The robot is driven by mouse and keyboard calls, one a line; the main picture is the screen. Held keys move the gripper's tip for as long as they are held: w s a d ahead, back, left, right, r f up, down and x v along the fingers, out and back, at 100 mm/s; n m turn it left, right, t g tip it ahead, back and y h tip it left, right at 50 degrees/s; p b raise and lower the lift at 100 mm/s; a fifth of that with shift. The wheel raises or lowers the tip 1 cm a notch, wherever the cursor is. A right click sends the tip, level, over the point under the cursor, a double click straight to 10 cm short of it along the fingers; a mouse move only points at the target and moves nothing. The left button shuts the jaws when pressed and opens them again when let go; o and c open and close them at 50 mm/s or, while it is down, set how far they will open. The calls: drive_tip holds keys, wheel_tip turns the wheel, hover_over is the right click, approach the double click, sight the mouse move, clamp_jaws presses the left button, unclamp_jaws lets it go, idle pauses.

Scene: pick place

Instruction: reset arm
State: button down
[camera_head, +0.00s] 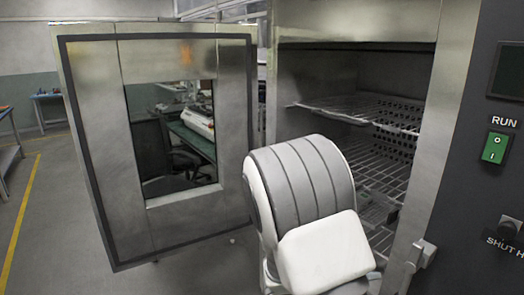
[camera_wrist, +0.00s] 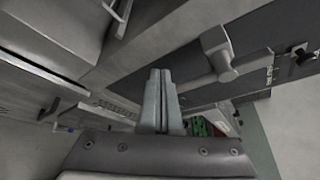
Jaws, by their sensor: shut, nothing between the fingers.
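My gripper (camera_wrist: 158,90) shows in the wrist view with its two grey fingers side by side, closed together with nothing between them. In the head view my white and grey arm stands in front of the open oven chamber and covers part of it. The gripper itself is hidden behind the arm there. The wrist view looks along the oven's metal front, with a latch handle (camera_wrist: 222,55) to the right of the fingers and apart from them.
The oven door (camera_head: 88,150), with a window, stands wide open at the left. Wire racks (camera_head: 375,112) lie inside the chamber. A latch (camera_head: 420,255) juts from the right frame, beside a panel with a green RUN switch (camera_head: 495,147).

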drive_tip(key=s+a+r+m+g+y+p, duration=0.3)
drive_tip(key=s+r+m+y, duration=0.5)
drive_tip(key=s+r+m, duration=0.65)
drive_tip(key=s+a+r+m+t+y+p, duration=0.2)
drive_tip(key=a+r+m+y, duration=0.1)
drive_tip(key=m, duration=0.5)
drive_tip(key=s+a+r+m+t+y+p, duration=0.2)
drive_tip(key=a+r+m, duration=0.3)
drive_tip(key=m, duration=0.3)
drive_tip(key=shift+s+r+m+t+y+p, duration=0.3)
drive_tip(key=shift+t+y+p, duration=0.2)
drive_tip(key=shift+y+p, duration=0.3)
